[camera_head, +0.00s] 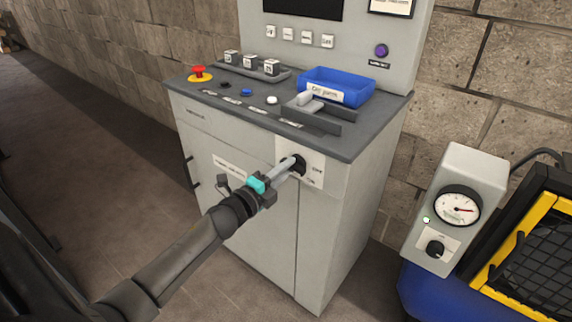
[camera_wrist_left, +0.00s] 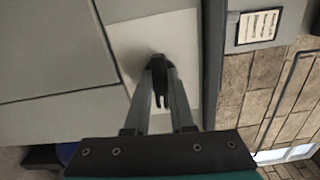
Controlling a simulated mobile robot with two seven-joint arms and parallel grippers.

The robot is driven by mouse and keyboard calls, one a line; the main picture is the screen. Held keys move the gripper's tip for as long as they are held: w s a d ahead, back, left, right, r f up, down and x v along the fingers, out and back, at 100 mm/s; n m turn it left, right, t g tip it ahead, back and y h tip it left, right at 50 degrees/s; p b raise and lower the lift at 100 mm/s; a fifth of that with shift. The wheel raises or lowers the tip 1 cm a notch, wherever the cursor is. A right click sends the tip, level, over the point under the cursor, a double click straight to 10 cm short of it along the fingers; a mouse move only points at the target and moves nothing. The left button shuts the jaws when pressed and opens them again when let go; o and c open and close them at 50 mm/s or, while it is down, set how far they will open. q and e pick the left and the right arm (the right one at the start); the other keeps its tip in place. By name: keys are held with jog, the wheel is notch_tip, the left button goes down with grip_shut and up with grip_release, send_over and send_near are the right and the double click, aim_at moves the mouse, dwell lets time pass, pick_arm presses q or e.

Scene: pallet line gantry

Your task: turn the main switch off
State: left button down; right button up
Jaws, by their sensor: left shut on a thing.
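The main switch (camera_head: 300,162) is a black rotary handle on a pale plate (camera_head: 315,173) at the upper right of the grey cabinet's front. The plate has small lettering, with a word like OFF to the right of the handle. My left gripper (camera_head: 290,167) reaches it from the lower left, and its fingers are shut on the black handle. In the left wrist view the black handle (camera_wrist_left: 161,100) shows between the two grey fingers of the gripper (camera_wrist_left: 158,72). The fingers partly hide the switch, so its exact angle is hard to tell. My right gripper is not in view.
The cabinet's top panel (camera_head: 340,140) holds a red stop button (camera_head: 198,72), several small buttons, a lever and a blue bin (camera_head: 338,88). A gauge box (camera_head: 455,190) stands right, beside a yellow-edged frame (camera_head: 500,245). Floor at left is clear.

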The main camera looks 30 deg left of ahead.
pick_arm(q)
jog(key=shift+n, duration=0.4)
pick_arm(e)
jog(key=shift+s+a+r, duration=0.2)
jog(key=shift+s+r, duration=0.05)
pick_arm(q)
jog(key=c, duration=0.8)
grip_release()
jog(key=shift+o, duration=0.2)
jog(key=shift+s+f, duration=0.1)
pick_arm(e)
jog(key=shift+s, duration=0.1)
